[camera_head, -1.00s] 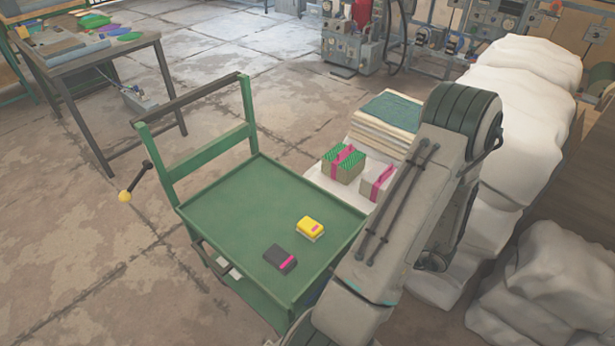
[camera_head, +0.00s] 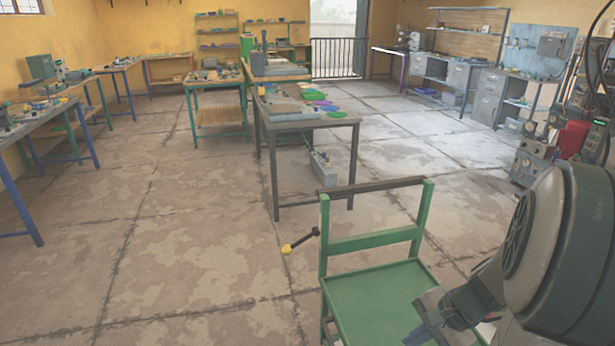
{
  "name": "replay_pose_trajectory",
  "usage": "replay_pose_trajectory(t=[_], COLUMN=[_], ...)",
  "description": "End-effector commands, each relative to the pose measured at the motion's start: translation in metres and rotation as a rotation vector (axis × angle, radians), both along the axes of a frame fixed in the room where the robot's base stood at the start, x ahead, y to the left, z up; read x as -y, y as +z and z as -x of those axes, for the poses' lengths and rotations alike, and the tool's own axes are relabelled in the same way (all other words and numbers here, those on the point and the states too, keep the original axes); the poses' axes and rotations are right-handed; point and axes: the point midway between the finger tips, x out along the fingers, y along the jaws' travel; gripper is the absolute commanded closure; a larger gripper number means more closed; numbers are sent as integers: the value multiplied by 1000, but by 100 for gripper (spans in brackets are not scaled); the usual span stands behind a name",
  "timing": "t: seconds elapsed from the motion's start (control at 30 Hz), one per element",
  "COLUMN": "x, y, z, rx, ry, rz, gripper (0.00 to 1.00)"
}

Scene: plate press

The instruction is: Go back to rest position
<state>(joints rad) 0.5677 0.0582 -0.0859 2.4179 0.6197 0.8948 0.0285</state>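My arm (camera_head: 562,245) fills the lower right of the head view, with a large rounded joint close to the camera. A smaller grey part at its end (camera_head: 450,312) reaches left over the green cart (camera_head: 368,290). I cannot make out gripper fingers clearly there, nor whether they are open or shut. The part of the cart top that shows is bare. The rest of it is cut off by the picture's bottom edge or hidden by my arm.
A dark-topped table (camera_head: 300,122) with coloured plates stands behind the cart. A yellow-knobbed lever (camera_head: 287,249) sticks out left of the cart. Benches line the left wall (camera_head: 45,120) and machines stand at the right (camera_head: 540,160). The floor at left (camera_head: 180,250) is open.

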Motion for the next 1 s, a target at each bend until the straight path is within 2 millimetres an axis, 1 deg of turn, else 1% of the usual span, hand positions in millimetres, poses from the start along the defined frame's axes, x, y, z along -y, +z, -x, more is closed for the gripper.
replay_pose_trajectory(t=[0.03, 0.1, 0.2, 0.33, 0.4, 0.5, 0.6, 0.7, 1.0], x=[-16, -34, -56, -78, -86, -94, -98, -99, -99], y=[16, 32, 54, 80, 92, 106, 114, 117, 117], z=[1, 7, 16, 28, 34, 40, 44, 46, 46], rx=[25, 52, 98, 167, 204, 249, 278, 291, 291], ry=[111, 261, 463, 706, 812, 925, 995, 1025, 1026], rz=[54, 131, 244, 394, 469, 553, 608, 634, 636], gripper=[100, 100, 100, 100, 100, 100, 100, 100, 100])
